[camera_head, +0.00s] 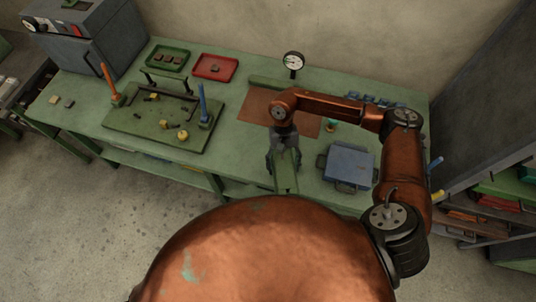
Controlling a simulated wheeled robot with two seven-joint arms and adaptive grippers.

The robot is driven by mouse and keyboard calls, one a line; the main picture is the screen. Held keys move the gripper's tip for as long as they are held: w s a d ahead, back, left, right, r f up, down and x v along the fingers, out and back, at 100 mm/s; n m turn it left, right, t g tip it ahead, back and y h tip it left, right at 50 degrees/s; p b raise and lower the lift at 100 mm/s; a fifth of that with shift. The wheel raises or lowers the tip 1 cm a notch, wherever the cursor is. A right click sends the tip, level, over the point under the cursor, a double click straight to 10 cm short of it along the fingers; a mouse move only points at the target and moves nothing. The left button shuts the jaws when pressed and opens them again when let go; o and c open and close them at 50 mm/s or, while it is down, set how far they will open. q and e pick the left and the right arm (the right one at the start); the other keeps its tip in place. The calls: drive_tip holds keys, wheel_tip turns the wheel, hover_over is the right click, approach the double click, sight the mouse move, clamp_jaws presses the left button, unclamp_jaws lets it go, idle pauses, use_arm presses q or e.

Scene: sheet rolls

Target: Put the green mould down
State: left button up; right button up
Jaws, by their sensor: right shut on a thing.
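My right gripper (284,158) is over the front part of the green bench (240,163), shut on the green mould (286,176). The mould is a long green bar that sticks out from the fingers toward the front edge. The gripper and arm hide part of it, and I cannot tell whether it touches the bench. A brown sheet (257,106) lies behind the gripper. My left gripper does not show.
A blue block with grey handles (350,162) stands right of the gripper. A green plate with upright handles (150,128), a green tray (168,58), a red tray (214,68) and a gauge (293,62) are on the bench. A grey oven (100,40) stands at left.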

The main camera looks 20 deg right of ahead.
drive_tip(key=w+a+r+m+t+y+p, duration=0.15)
drive_tip(key=w+a+r+m+t, duration=0.25)
drive_tip(key=a+m, duration=0.65)
drive_tip(key=w+a+r+m+t+y, duration=0.2)
drive_tip(key=w+a+r+m+t, duration=0.15)
drive_tip(key=a+m, duration=0.7)
drive_tip(key=shift+m+h, duration=0.25)
drive_tip(key=shift+m, duration=0.55)
drive_tip(key=d+f+p, duration=0.1)
drive_tip(key=d+f, duration=0.2)
drive_tip(key=d, duration=0.1)
drive_tip(key=w+d+f+p, duration=0.1)
drive_tip(key=d+f, duration=0.1)
drive_tip(key=d, duration=0.3)
drive_tip(key=w+d+f+p, duration=0.1)
drive_tip(key=d+f, duration=0.2)
drive_tip(key=d, duration=0.2)
drive_tip(key=shift+w+d+f, duration=0.15)
drive_tip(key=shift+w+f, duration=0.1)
drive_tip(key=shift+f, duration=0.1)
drive_tip(key=shift+d+f, duration=0.4)
drive_tip(key=shift+f, duration=0.05)
drive_tip(key=shift+w+d+f+p, duration=0.15)
drive_tip(key=shift+f+p, duration=0.3)
drive_tip(key=shift+f, duration=1.35)
drive_tip(key=o, duration=2.1)
drive_tip(key=shift+s+d+f, duration=0.2)
drive_tip(key=shift+s, duration=0.05)
